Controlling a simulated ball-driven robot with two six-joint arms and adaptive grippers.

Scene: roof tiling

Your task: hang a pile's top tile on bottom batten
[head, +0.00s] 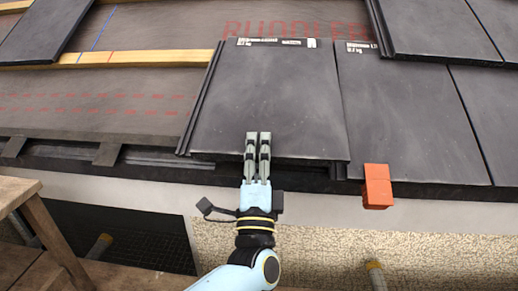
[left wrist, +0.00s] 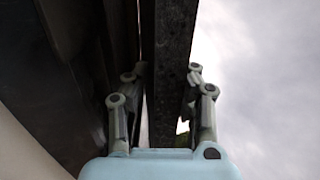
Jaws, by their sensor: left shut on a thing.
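A dark grey tile (head: 270,95) with a white printed label at its upper edge lies in the lower row of the roof. My left gripper (head: 258,138) is shut on its lower edge. In the left wrist view, the fingers (left wrist: 160,95) stand on either side of the tile's dark edge (left wrist: 172,65). A wooden batten (head: 140,58) runs in from the left to the tile's upper left side; whether the tile hooks on it is hidden. The tile's lower edge sits a little higher than that of the neighbouring tile (head: 410,120) on the right. My right gripper is not in view.
More dark tiles lie at the upper right (head: 430,25) and upper left (head: 32,30). Bare underlay (head: 90,100) shows left of the tile. A wooden stand (head: 40,215) is at the lower left.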

